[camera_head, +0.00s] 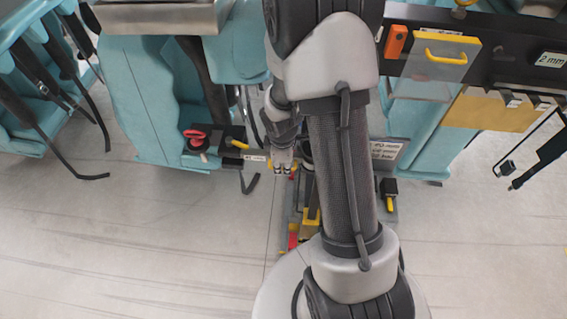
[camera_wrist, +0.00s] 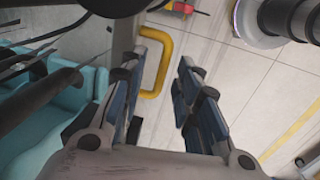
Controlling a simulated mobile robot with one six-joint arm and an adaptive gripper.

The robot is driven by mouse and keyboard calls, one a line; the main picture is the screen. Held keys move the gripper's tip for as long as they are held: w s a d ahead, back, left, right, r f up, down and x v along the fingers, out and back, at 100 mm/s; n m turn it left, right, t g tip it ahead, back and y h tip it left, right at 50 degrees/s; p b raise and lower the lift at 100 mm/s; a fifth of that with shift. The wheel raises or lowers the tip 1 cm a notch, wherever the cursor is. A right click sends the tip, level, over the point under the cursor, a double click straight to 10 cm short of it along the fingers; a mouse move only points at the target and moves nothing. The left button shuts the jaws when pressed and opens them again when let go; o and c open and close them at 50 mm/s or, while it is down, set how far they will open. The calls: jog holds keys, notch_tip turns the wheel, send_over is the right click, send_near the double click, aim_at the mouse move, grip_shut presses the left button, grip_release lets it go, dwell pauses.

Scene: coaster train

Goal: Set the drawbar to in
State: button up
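My gripper (camera_head: 283,163) is low between the two teal coaster cars, left of my arm's dark link. In the wrist view my gripper (camera_wrist: 166,68) is open, with a clear gap between its two blue-padded fingers. A yellow U-shaped handle (camera_wrist: 166,58) shows at the fingertips, closer to the left finger. I cannot tell whether they touch. Which part is the drawbar is unclear. Between the cars, a low assembly with a yellow block (camera_head: 310,222) and a red piece (camera_head: 293,236) is partly hidden by my arm.
Red pliers-like handles (camera_head: 195,135) lie on a dark ledge of the left car. A clear panel with a yellow handle (camera_head: 445,57) and an orange block (camera_head: 396,41) are at upper right. A small yellow-ended lever (camera_head: 390,200) stands right of my arm. The front floor is clear.

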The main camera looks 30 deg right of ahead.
notch_tip(320, 180, up, 11)
jog(key=s+a, duration=0.1)
jog(key=shift+s+f, duration=0.2)
jog(key=shift+s, duration=0.15)
jog(key=shift+a, duration=0.1)
